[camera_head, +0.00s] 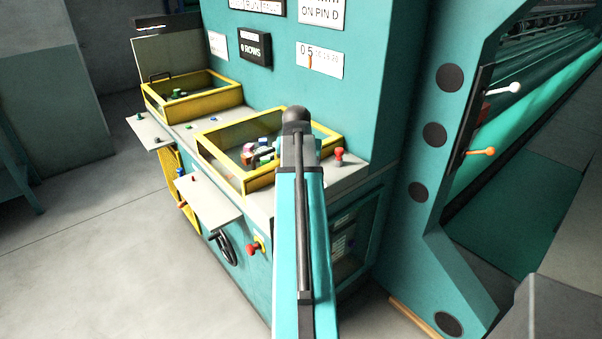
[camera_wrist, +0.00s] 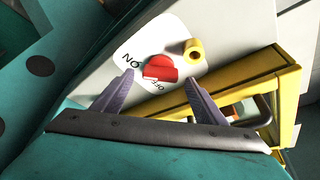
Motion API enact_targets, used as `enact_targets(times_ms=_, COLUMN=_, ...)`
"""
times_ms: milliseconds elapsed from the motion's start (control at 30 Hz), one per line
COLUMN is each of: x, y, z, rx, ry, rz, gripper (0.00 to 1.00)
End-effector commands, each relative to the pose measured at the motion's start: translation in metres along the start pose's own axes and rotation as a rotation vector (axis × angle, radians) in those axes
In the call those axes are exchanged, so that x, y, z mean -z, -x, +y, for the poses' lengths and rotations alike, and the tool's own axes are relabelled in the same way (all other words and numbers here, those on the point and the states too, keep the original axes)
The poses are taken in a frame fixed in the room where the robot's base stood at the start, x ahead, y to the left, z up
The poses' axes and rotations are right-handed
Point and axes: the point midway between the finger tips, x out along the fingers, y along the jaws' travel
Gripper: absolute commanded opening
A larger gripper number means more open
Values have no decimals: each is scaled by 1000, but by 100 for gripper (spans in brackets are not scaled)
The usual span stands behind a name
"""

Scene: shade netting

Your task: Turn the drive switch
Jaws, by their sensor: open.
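In the wrist view, a red knob (camera_wrist: 160,68) sits on a white label plate with ON and OFF lettering, seen turned in the picture; it looks like the drive switch. My gripper (camera_wrist: 160,79) is open, with its two purple fingers on either side of the knob in the picture. I cannot tell whether the fingertips reach down beside it or touch it. The lower edge of the knob lies close to the OFF lettering. In the head view my own arm covers the middle of the console, and the gripper is hidden behind it.
A yellow peg (camera_wrist: 194,50) stands close beside the knob. A yellow guard frame (camera_wrist: 250,78) lies just right of the fingers. In the head view, two yellow-framed boxes (camera_head: 205,135) and a red handle (camera_head: 339,155) are on the console. Open floor (camera_head: 110,240) lies left.

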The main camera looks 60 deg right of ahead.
Motion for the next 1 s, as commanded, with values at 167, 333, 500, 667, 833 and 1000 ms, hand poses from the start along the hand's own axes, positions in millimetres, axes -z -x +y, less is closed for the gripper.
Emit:
enact_targets(times_ms=167, x=0, y=15, z=0, rx=0, ry=0, rz=3, gripper=66)
enact_targets(times_ms=333, x=0, y=32, z=0, rx=0, ry=0, rz=3, gripper=66)
enact_targets(times_ms=500, x=0, y=50, z=0, rx=0, ry=0, rz=3, gripper=66)
enact_targets(times_ms=667, x=0, y=66, z=0, rx=0, ry=0, rz=3, gripper=66)
enact_targets(times_ms=833, x=0, y=84, z=0, rx=0, ry=0, rz=3, gripper=66)
enact_targets(times_ms=1000, x=0, y=102, z=0, rx=0, ry=0, rz=4, gripper=66)
